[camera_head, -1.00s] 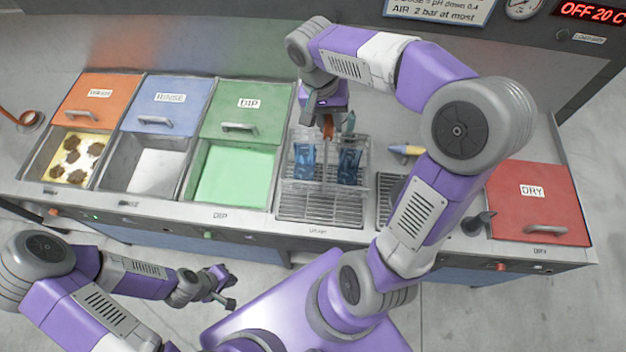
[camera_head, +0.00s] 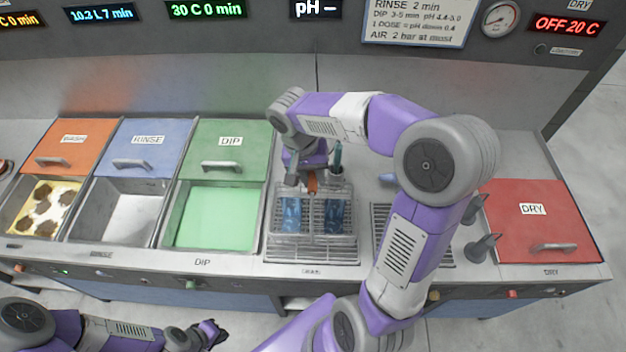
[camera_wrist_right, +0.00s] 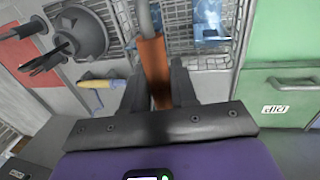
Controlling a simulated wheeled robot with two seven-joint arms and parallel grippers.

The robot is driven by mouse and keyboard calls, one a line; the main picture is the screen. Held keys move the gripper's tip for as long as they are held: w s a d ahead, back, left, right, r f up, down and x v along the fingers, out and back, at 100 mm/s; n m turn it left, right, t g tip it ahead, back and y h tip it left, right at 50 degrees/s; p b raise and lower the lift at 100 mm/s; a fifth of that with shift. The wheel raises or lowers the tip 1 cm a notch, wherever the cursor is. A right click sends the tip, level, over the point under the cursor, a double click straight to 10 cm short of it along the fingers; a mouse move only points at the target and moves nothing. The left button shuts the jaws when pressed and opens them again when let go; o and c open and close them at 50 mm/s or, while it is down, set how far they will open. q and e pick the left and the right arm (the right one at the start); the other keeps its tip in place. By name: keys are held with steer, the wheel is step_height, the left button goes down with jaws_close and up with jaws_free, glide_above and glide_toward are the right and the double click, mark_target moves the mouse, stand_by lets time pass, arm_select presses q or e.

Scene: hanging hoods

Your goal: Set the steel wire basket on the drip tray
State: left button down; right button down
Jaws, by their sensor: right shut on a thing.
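The steel wire basket (camera_head: 314,215) holds blue pieces (camera_head: 338,216) and has an orange grip, which also shows in the right wrist view (camera_wrist_right: 153,62). My right gripper (camera_head: 313,178) is shut on this grip, above the basket's back part. The wire drip tray (camera_head: 312,252) is set in the counter under and in front of the basket. The basket looks upright over it; I cannot tell whether its bottom touches the tray. My left gripper (camera_head: 212,334) is empty at the lower left, off the counter; its jaws are too small to read.
Left of the tray is the green dip tank (camera_head: 215,217), then the rinse tank (camera_head: 117,208) and wash tank (camera_head: 42,206), all uncovered. To the right are another grate (camera_head: 381,222), dark cones (camera_head: 482,248) and the closed red dry lid (camera_head: 541,222).

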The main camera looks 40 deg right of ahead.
steer(key=shift+f, duration=2.85)
steer(key=shift+f+b, duration=0.1)
steer(key=shift+b, duration=0.25)
steer(key=c, duration=0.9)
jaws_free()
steer(key=r, duration=0.4)
steer(key=w+a+r+p, duration=0.1)
steer(key=r, duration=0.3)
steer(key=a+r, duration=0.1)
steer(key=r, duration=0.3)
steer(key=shift+w, duration=0.2)
